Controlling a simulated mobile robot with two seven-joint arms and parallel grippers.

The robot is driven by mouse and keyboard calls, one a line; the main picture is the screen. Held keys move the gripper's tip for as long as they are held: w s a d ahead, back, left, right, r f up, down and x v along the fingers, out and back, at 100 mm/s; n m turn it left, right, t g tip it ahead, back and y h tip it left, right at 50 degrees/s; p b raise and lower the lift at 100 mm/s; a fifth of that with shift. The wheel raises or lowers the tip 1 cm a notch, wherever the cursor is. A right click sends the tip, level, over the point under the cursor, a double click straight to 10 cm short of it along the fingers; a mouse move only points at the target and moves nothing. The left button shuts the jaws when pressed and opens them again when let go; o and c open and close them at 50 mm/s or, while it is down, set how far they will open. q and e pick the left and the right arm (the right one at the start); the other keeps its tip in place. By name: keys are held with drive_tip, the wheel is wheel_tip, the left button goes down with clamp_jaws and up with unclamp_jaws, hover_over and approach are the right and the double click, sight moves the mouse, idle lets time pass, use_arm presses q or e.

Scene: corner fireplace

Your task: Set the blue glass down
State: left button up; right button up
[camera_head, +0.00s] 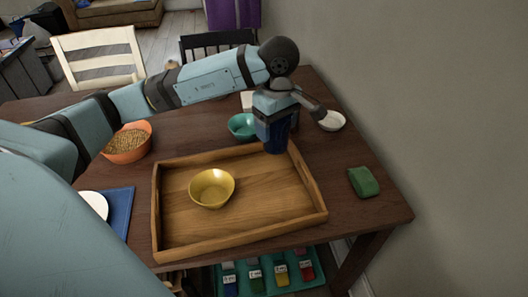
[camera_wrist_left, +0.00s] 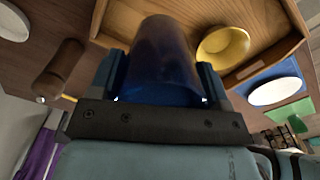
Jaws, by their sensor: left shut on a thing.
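My left gripper (camera_head: 276,124) is shut on the blue glass (camera_head: 276,142), at the far right edge of the wooden tray (camera_head: 156,212). In the left wrist view the glass (camera_wrist_left: 160,62) sits between the two fingers (camera_wrist_left: 160,92), and the tray's rim (camera_wrist_left: 268,62) passes behind it. I cannot tell whether the base of the glass touches anything. A yellow bowl (camera_head: 212,190) stands in the tray, left of centre. My right gripper is not in view.
A teal bowl (camera_head: 241,126) stands just left of the glass. A white bowl (camera_head: 332,122) is to the right, an orange bowl of food (camera_head: 128,156) to the left. A green block (camera_head: 364,182) lies near the right edge. The right part of the tray is clear.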

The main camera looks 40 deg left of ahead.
use_arm(q)
wheel_tip(320, 180, down, 14)
drive_tip(key=shift+f+b, duration=0.1)
drive_tip(key=shift+b, duration=0.6)
drive_tip(key=shift+f, duration=0.15)
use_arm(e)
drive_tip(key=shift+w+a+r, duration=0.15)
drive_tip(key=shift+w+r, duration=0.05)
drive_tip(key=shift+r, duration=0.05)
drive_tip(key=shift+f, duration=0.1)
use_arm(q)
drive_tip(key=shift+f, duration=0.25)
drive_tip(key=o, duration=1)
drive_tip(key=shift+r, duration=0.1)
drive_tip(key=shift+r, duration=0.1)
